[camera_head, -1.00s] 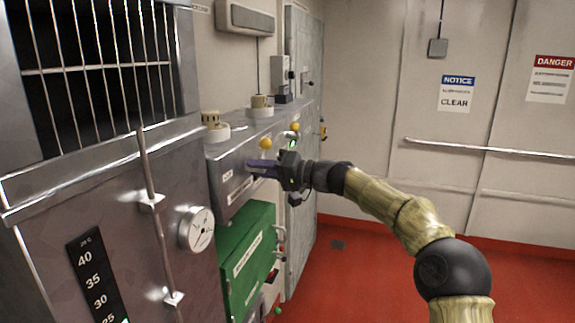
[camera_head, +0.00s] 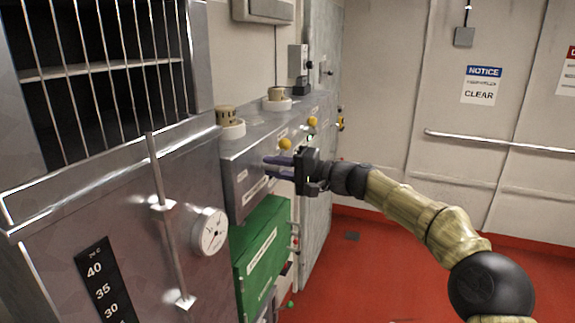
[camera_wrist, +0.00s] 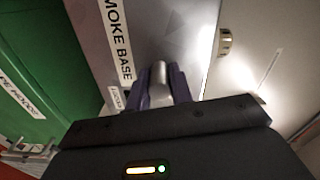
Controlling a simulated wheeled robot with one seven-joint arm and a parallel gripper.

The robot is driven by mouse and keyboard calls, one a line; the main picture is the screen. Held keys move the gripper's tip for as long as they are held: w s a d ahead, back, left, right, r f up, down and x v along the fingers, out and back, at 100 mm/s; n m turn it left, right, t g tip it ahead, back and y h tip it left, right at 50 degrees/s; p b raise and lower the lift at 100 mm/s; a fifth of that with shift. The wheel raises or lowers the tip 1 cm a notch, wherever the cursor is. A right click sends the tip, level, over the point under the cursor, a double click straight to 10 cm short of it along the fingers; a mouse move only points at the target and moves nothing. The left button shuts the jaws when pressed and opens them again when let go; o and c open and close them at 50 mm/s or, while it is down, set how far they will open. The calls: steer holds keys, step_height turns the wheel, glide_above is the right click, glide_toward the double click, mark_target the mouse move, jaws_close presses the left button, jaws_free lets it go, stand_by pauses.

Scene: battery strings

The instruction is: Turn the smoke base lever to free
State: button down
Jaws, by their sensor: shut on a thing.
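The smoke base lever (camera_wrist: 158,72) is a short rounded metal handle on a grey panel, seen in the wrist view. The label "SMOKE BASE" (camera_wrist: 116,40) is beside it, with a smaller label (camera_wrist: 117,97) below that I cannot read surely. My gripper (camera_wrist: 160,90) has its purple fingers on both sides of the lever, shut on it. In the head view my gripper (camera_head: 270,167) reaches the front of the grey cabinet (camera_head: 238,168) from the right. There the fingers hide the lever.
A green panel (camera_head: 263,235) is below the lever. Two yellow knobs (camera_head: 285,144) (camera_head: 312,121) stick out above and beyond my gripper. A round gauge (camera_head: 209,231) and a vertical rod (camera_head: 166,220) are on the nearer cabinet. The red floor (camera_head: 380,270) at right is open.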

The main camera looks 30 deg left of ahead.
steer(key=shift+w+r, duration=0.15)
steer(key=shift+r, duration=0.2)
steer(key=c, duration=1.3)
jaws_free()
steer(key=shift+f, duration=0.1)
steer(key=shift+o, duration=0.3)
steer(key=shift+w+f, duration=0.1)
steer(key=shift+f, duration=0.1)
steer(key=b+v, duration=0.7)
steer(key=v, duration=1)
steer(key=shift+d, duration=0.3)
